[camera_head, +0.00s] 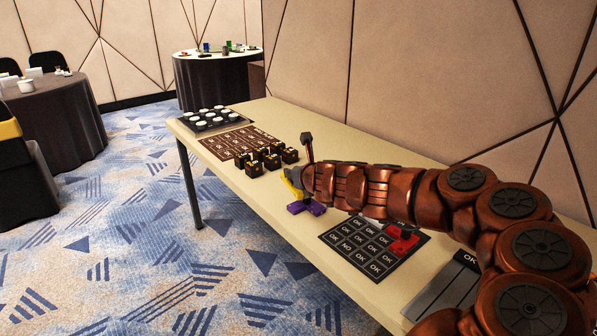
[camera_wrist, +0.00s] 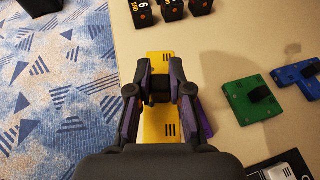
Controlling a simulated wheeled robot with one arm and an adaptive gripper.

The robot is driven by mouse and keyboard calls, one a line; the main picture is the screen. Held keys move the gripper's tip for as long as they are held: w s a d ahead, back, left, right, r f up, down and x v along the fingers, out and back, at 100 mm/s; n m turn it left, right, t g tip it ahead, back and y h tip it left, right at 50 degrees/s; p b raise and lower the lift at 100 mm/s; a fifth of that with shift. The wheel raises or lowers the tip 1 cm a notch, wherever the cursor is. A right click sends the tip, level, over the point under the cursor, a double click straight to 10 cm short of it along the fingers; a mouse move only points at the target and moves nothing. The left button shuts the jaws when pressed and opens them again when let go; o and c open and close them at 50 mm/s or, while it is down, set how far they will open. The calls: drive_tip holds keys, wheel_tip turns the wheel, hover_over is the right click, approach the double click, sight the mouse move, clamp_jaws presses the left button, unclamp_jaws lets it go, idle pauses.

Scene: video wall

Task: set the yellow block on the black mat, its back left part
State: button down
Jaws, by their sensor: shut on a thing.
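The yellow block (camera_wrist: 155,125) is between the fingers of my gripper (camera_wrist: 160,90) in the wrist view, and its ends show beyond and behind them. My gripper is shut on it. In the head view, a bit of the yellow block (camera_head: 291,182) shows at the end of my arm, near the table's left edge; the rest is hidden by my arm. The black mat (camera_head: 366,232) with OK and NO cells lies to the right of and nearer than my gripper. A red block (camera_head: 403,238) with a dark knob is on its right part.
Purple shapes (camera_head: 306,207) show under my gripper. Green (camera_wrist: 246,97) and blue (camera_wrist: 297,76) blocks lie to the right in the wrist view. Several black cubes (camera_head: 267,158), a brown grid mat (camera_head: 238,141) and a black tray with white discs (camera_head: 214,118) are farther along the table.

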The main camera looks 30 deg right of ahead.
drive_tip(key=s+a+m+h, duration=0.1)
drive_tip(key=a+m+h, duration=0.2)
drive_tip(key=a, duration=1.1)
drive_tip(key=shift+a+f+h, duration=0.25)
drive_tip(key=shift+f+h, duration=0.05)
drive_tip(key=shift+f, duration=0.1)
drive_tip(key=shift+s, duration=0.1)
